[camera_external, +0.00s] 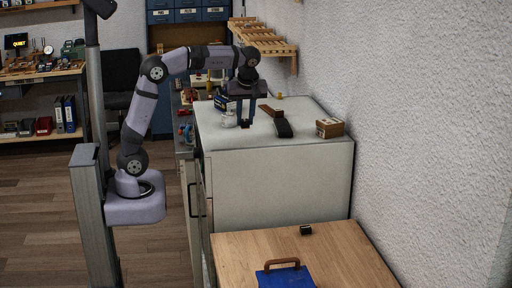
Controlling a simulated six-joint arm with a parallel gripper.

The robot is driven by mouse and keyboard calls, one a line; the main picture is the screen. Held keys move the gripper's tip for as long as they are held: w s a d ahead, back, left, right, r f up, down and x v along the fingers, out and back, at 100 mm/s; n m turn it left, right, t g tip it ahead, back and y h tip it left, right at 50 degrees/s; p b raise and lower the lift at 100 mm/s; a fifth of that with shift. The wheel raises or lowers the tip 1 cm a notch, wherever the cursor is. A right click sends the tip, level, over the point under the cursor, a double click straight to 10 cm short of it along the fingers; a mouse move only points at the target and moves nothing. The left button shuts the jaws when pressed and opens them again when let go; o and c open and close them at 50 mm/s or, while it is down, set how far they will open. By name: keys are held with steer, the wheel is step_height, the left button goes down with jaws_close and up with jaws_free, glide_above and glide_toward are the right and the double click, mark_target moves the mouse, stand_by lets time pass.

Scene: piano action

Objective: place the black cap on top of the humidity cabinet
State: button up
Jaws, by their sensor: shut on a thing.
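The humidity cabinet (285,190) appears to be the large off-white cabinet in the middle, with a dark handle on its left side. My gripper (245,124) points down over the left part of its top. It is shut on a small dark piece (245,126), which looks like the black cap. The piece is very close to the cabinet top; I cannot tell whether it touches. The fingers partly hide it. Another small black cylinder (306,229) lies on the wooden surface in front of the cabinet.
A brown and black tool (281,124) and a small brown box (330,128) lie to the right. A slatted wooden rack (262,38) hangs on the wall behind. The front of the top is clear.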

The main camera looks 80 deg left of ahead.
mark_target(246, 126)
steer(key=shift+f+p, duration=0.55)
steer(key=shift+f, duration=2.15)
steer(key=shift+f, duration=0.1)
steer(key=shift+f, duration=0.15)
steer(key=o, duration=1)
steer(key=b+v, duration=0.1)
steer(key=v, duration=1.1)
steer(key=shift+r, duration=0.3)
